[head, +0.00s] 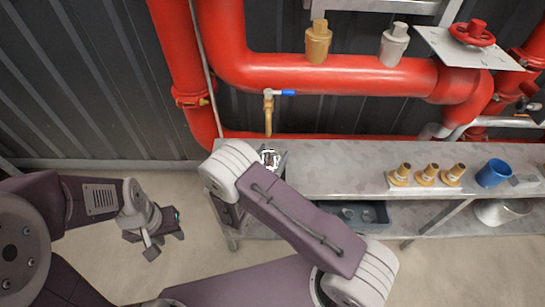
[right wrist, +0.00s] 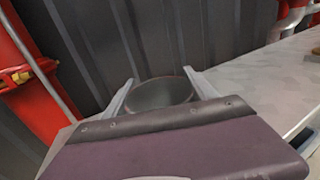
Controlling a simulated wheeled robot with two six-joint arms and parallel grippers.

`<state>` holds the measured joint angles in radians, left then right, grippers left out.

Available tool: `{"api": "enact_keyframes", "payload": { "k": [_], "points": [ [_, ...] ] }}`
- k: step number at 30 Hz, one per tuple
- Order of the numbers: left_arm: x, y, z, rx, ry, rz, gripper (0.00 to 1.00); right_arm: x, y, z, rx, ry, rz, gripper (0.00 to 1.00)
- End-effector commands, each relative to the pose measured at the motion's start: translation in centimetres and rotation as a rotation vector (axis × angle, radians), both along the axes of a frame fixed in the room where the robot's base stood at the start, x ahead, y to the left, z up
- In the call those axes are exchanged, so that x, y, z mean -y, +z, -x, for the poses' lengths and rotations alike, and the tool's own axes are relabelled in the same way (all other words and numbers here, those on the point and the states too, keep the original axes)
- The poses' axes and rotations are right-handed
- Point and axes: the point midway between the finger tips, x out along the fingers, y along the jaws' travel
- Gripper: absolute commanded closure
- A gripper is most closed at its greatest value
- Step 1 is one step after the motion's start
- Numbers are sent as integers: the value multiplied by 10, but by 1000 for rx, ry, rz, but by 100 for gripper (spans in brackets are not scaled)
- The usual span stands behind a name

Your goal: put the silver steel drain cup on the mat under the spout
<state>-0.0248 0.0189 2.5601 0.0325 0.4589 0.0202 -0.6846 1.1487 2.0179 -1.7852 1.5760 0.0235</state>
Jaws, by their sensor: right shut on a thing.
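The drain cup (right wrist: 161,95) is a grey metal cup in the right wrist view, its open mouth facing up. My right gripper (right wrist: 160,91) is shut on it, with one finger at each side. The brass spout (head: 268,118) with a blue lever hangs from the red pipe. My left gripper (head: 164,244) is open and empty, left of the bench.
The grey bench (head: 340,172) carries several brass fittings (head: 427,174) and a blue cup (head: 492,173) at the right. A dark tray (head: 375,214) and a silver bowl (head: 498,212) are on the lower shelf. The bench's middle is clear. Red pipes (head: 350,75) run behind.

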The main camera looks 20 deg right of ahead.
Motion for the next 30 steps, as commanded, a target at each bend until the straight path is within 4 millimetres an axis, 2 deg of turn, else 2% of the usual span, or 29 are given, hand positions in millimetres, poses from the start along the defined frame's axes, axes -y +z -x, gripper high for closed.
{"api": "enact_keyframes", "payload": {
  "k": [8,9,11,22,26,30],
  "points": [
    [0,-2,0,0,0,0,64,0,-2,0,1,0,-1,77],
    [0,-1,0,0,0,0,64,0,-1,0,0,0,-1,27],
    [0,0,0,0,0,0,64,0,-1,0,0,0,-1,13],
    [0,3,0,0,0,0,64,-2,3,2,0,2,-1,13],
    [0,6,0,0,0,0,64,-17,3,18,-1,7,-1,13],
    [0,10,0,0,0,0,64,-38,3,44,-1,8,0,13]
  ]
}}
